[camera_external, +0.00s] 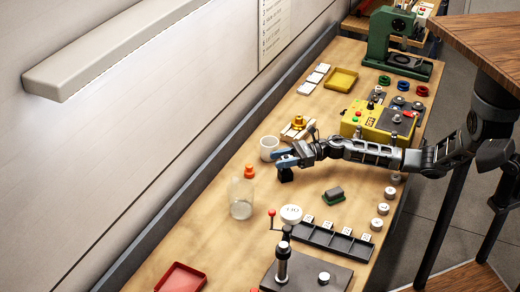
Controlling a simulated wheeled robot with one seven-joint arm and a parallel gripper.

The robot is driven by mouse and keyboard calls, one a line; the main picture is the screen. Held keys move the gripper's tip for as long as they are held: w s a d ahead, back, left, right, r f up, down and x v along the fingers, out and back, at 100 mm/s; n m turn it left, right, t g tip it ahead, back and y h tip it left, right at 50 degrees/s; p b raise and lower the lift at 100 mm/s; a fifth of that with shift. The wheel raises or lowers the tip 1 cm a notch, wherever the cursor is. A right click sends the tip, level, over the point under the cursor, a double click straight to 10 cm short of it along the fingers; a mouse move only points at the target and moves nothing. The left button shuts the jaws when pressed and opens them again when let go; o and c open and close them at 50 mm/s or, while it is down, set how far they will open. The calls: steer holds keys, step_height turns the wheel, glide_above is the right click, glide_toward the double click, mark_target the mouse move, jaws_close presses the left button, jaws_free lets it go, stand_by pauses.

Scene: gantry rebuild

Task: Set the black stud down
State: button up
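My gripper (287,161) has blue fingers and reaches in from the right, over the middle of the bench. The small black stud (286,175) is directly under the fingertips, and the fingers appear shut on its top. I cannot tell whether its lower end touches the bench top or hangs just above it. The fingers hide its upper part.
A white cup (268,148) stands close left of my gripper. A clear bottle with an orange cap (242,198) is nearer, at lower left. A dark block on a green base (334,195) and a dark compartment tray (330,241) lie to the right. A yellow box (372,124) stands behind.

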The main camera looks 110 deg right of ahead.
steer(key=o, duration=0.4)
steer(key=shift+c, duration=0.2)
steer(key=shift+r, duration=0.15)
steer(key=shift+s, duration=0.25)
steer(key=shift+s+d+r+p, duration=0.1)
steer(key=shift+s+p, duration=0.4)
steer(key=shift+s, duration=0.65)
step_height(320, 180, up, 5)
steer(key=p, duration=0.2)
steer(key=shift+s+r+p, duration=0.1)
steer(key=shift+s+p, duration=0.05)
steer(key=shift+p, duration=0.25)
steer(key=shift+r, duration=0.8)
